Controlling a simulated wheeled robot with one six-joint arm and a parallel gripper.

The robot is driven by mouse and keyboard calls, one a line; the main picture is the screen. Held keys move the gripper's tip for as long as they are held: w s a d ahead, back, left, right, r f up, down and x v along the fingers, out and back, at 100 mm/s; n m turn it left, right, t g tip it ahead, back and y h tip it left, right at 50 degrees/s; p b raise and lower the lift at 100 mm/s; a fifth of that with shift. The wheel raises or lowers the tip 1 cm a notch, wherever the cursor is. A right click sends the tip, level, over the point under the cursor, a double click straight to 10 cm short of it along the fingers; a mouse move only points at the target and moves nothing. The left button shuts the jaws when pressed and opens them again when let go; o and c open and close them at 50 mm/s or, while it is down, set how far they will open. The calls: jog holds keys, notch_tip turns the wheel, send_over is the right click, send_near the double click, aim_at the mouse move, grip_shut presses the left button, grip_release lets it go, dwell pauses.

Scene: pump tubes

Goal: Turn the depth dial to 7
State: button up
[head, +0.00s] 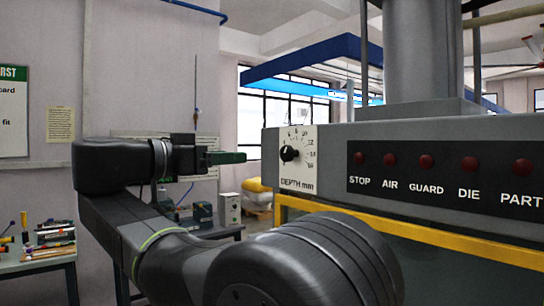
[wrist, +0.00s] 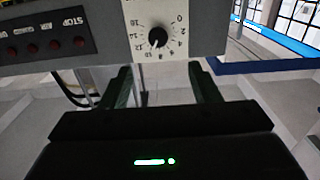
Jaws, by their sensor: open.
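The depth dial (head: 289,153) is a black round knob on a white plate marked "DEPTH mm", with a ring of numbers, on the front of a grey machine. It also shows upside down in the wrist view (wrist: 158,37). A small pale mark shows on the knob, but I cannot read its setting surely. My gripper (head: 243,158) is to the left of the dial plate in the head view, apart from it. In the wrist view my gripper (wrist: 163,75) has its two dark green fingers spread wide and empty, with the dial beyond the gap between them.
A black panel (head: 450,178) with several red buttons, labelled STOP, AIR, GUARD, DIE and PART, is right of the dial. A yellow rail (head: 400,232) runs below the grey housing. A bench with tools (head: 50,240) stands at the far left. Space between gripper and dial looks clear.

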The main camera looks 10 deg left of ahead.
aim_at(284, 155)
jog(key=p+x, duration=0.3)
jog(key=x, duration=1)
jog(key=shift+d, duration=0.3)
jog(key=c, duration=1)
